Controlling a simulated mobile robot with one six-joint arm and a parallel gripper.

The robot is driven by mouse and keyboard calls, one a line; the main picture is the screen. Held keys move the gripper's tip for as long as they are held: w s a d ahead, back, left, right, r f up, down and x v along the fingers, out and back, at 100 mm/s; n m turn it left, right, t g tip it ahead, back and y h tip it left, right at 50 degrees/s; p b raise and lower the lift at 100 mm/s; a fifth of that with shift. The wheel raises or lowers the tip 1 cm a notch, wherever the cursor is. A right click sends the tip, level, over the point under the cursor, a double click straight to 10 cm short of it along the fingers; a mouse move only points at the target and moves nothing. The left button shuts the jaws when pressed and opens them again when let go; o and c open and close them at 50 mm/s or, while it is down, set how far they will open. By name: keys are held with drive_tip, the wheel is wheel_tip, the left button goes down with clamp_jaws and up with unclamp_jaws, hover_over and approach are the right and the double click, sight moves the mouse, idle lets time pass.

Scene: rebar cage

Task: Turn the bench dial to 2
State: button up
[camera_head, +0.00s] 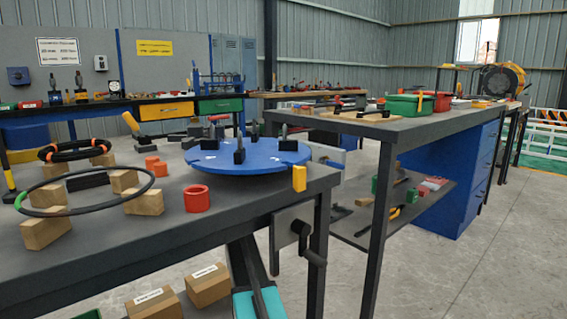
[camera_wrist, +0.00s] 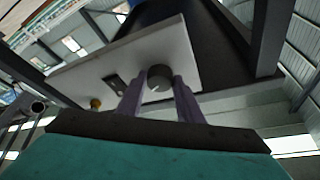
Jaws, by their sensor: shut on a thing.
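The bench dial (camera_wrist: 159,74) is a small dark round knob on a pale panel (camera_wrist: 188,55) in the wrist view. My gripper (camera_wrist: 160,86) has its two purple-grey fingers on either side of the knob, shut on it. A faint light mark shows on the knob's face, but no numbers are legible, so its setting cannot be told.
Beside the dial, the panel carries a dark rectangular fitting (camera_wrist: 114,84) and a small brass-coloured knob (camera_wrist: 96,103). In the head view, a grey plate with a crank handle (camera_head: 315,258) hangs at the bench's right end. Cardboard boxes (camera_head: 207,285) sit below. Floor at right is clear.

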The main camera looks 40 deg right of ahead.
drive_tip(key=o, duration=1.1)
drive_tip(key=shift+c, duration=0.2)
drive_tip(key=shift+a, duration=0.1)
drive_tip(key=p+v, duration=0.5)
drive_tip(key=v, duration=0.8)
drive_tip(key=shift+a+f, duration=0.15)
drive_tip(key=shift+a, duration=0.2)
drive_tip(key=shift+w, duration=0.1)
